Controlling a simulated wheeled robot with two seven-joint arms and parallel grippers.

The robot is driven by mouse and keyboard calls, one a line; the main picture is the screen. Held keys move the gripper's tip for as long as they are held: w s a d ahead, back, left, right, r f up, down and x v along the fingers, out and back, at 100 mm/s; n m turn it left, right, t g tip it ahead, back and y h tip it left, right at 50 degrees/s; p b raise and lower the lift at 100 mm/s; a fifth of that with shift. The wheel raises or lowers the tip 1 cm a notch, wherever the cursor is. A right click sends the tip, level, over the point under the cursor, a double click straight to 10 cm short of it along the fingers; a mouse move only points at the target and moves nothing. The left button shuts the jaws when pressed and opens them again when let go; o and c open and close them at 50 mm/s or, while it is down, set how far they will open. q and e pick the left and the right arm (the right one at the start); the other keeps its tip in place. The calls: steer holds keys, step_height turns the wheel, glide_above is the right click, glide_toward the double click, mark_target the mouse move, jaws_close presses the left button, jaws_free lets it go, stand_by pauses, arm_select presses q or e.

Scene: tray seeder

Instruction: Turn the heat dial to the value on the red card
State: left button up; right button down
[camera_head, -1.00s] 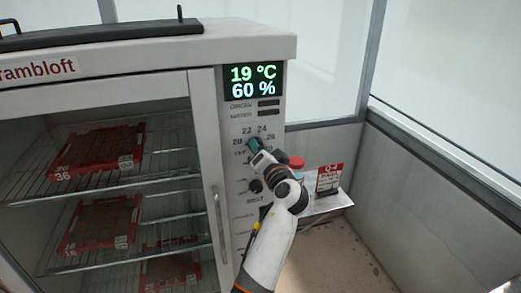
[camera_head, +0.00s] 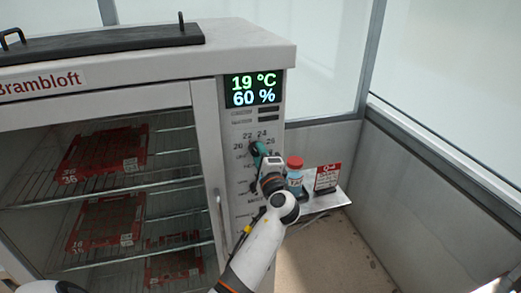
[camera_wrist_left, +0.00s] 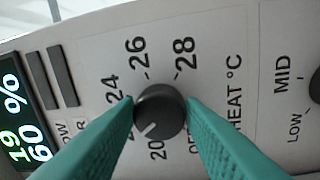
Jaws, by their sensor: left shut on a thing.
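The heat dial (camera_wrist_left: 160,110) is a round black knob on the cabinet's control panel. Its white mark points to the lower left in the left wrist view, between 20 and a number partly hidden by a finger. 24, 26 and 28 follow around it. My left gripper (camera_head: 257,151) is shut on the dial, and its teal fingers sit on either side of it in the left wrist view (camera_wrist_left: 160,114). The red card (camera_head: 327,178) stands on a small side shelf; its print is too small to read. My right gripper is not in view.
The display (camera_head: 253,90) reads 19 °C and 60 %. A red-capped bottle (camera_head: 295,176) stands on the shelf (camera_head: 322,202) beside the panel. Another knob (camera_wrist_left: 315,86) marked LOW and MID is near the heat dial. The cabinet holds red trays (camera_head: 105,150) on wire racks.

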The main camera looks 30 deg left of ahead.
arm_select(q)
steer(key=m+p, duration=0.2)
steer(key=m, duration=0.4)
steer(key=m+t+h+p, duration=0.1)
steer(key=m+p, duration=0.1)
steer(key=m, duration=0.4)
steer(key=shift+s+a+r+m+p, duration=0.1)
steer(key=shift+a+r+m+p, duration=0.1)
steer(key=shift+m+p, duration=0.2)
stand_by(0.3)
steer(key=o, duration=0.8)
steer(key=shift+o, duration=1)
steer(key=shift+a+f, duration=0.1)
steer(key=shift+f, duration=0.05)
steer(key=shift+f, duration=0.1)
